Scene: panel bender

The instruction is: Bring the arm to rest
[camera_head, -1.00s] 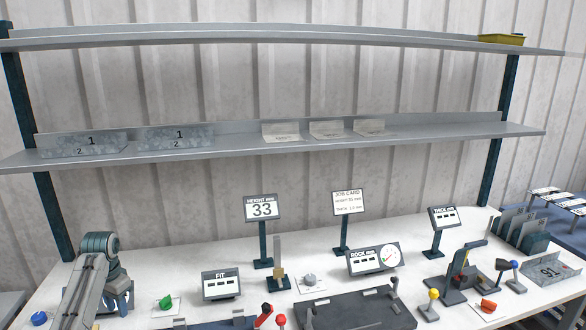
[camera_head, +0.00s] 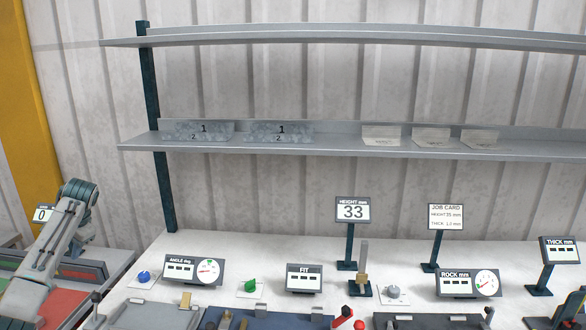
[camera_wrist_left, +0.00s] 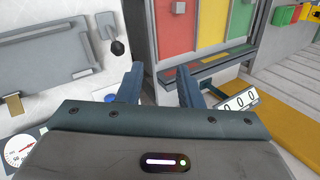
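My left arm comes in at the lower left of the head view, over the left end of the bench; its gripper is out of that picture. In the left wrist view my left gripper (camera_wrist_left: 158,82) shows two dark fingers standing well apart, with nothing between them. Below the fingers are the pale bench edge and the side of a unit with red, yellow and green panels (camera_wrist_left: 180,35). My right gripper is in neither view.
The white bench (camera_head: 240,262) carries an angle display (camera_head: 193,269), a fit display (camera_head: 304,278), a height display (camera_head: 352,211) and a job card (camera_head: 445,217). A shelf (camera_head: 340,147) holds bent metal pieces (camera_head: 280,133). A yellow post (camera_head: 25,110) stands at left.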

